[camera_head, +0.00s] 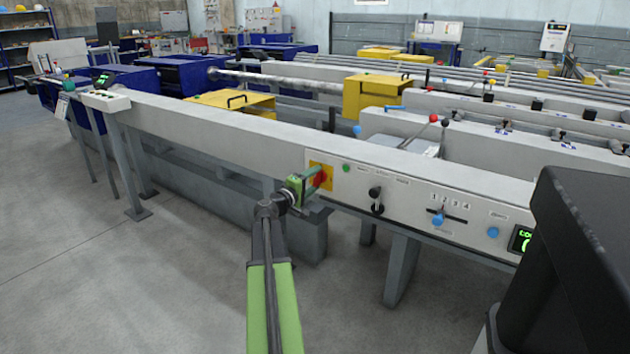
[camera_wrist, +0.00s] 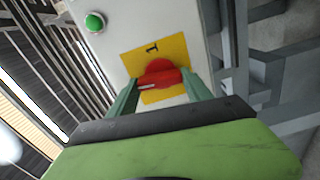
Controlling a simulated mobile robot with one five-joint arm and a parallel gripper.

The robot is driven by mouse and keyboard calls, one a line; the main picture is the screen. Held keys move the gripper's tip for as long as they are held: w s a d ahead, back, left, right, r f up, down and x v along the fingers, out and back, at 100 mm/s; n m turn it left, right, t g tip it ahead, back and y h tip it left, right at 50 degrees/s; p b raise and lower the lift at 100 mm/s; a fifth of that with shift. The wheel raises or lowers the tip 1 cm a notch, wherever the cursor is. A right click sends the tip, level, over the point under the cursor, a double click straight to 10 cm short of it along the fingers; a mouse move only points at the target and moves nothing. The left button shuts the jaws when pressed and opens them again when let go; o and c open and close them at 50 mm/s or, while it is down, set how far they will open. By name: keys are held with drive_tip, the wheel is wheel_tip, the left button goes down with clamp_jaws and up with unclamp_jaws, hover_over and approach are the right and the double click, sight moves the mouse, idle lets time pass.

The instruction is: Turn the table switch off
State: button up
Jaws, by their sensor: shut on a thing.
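The table switch is a red rotary knob (camera_wrist: 160,74) on a yellow plate (camera_wrist: 172,48) marked with a "1" in the wrist view. In the head view the red knob (camera_head: 320,178) and yellow plate (camera_head: 327,170) sit at the left end of the grey control panel. My gripper (camera_head: 312,179) reaches the knob from the front left. In the wrist view its two green fingers (camera_wrist: 161,92) stand on either side of the knob, shut on it. A pale mark on the knob points left. The lower part of the plate is partly hidden by my gripper.
A green button (camera_wrist: 95,22) sits near the plate. The panel's right side has a black knob (camera_head: 376,194), a 1-2-3-4 selector (camera_head: 438,219), a blue button (camera_head: 493,232) and a green display (camera_head: 522,240). Table legs (camera_head: 402,270) stand below. The floor at left is clear.

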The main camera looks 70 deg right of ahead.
drive_tip(key=shift+n, duration=0.5)
drive_tip(key=shift+a, duration=0.1)
drive_tip(key=o, duration=1.4)
drive_tip(key=shift+c, duration=0.2)
drive_tip(key=v, duration=1.7)
drive_tip(key=shift+a, duration=0.2)
drive_tip(key=shift+w, duration=0.1)
